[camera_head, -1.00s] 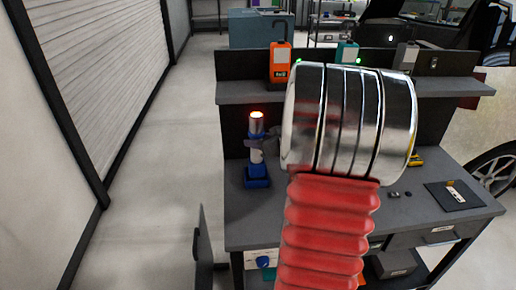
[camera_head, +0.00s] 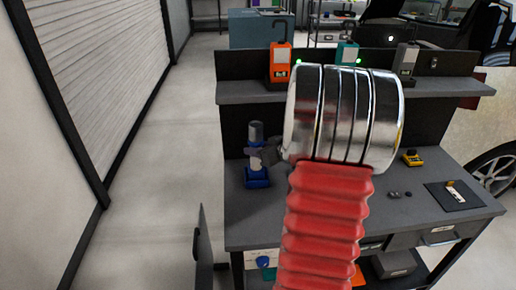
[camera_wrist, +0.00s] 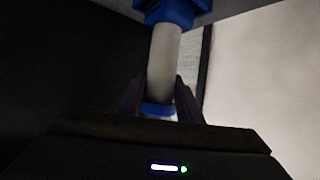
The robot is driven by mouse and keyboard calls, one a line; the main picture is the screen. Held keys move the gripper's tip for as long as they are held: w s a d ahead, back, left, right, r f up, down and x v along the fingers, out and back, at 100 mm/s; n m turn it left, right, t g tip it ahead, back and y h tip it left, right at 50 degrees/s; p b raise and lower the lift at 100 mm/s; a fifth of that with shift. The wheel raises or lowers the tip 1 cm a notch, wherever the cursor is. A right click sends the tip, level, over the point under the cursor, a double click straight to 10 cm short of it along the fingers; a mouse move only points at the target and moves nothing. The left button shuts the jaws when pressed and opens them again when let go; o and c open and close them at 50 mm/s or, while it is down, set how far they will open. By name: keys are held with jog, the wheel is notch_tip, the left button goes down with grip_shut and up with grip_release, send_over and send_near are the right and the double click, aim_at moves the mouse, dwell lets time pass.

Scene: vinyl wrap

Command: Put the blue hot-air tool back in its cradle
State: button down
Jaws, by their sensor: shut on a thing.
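The hot-air tool (camera_head: 255,132) stands upright at the left end of the bench, its dark grey nozzle upward and unlit. Its foot meets a blue base (camera_head: 257,180) that appears to be the cradle; how deeply it sits is unclear. My gripper (camera_head: 262,157) reaches in from the right and is shut on the tool's body. In the wrist view, my gripper's two dark fingers (camera_wrist: 158,100) flank the tool's pale barrel (camera_wrist: 164,60). A blue part shows between the fingertips, and the blue base (camera_wrist: 168,12) is at the top edge.
My red and metal arm hides the bench's middle. A shelf (camera_head: 235,97) behind the tool holds an orange device (camera_head: 281,65), a teal one (camera_head: 347,54) and a grey one (camera_head: 405,62). A yellow tool (camera_head: 412,158) and dark mat (camera_head: 440,198) lie right. Open floor is left.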

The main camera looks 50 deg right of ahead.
jog(key=c, duration=1.3)
grip_release()
jog(key=shift+f, duration=0.1)
jog(key=shift+o, duration=0.2)
jog(key=v, duration=1.2)
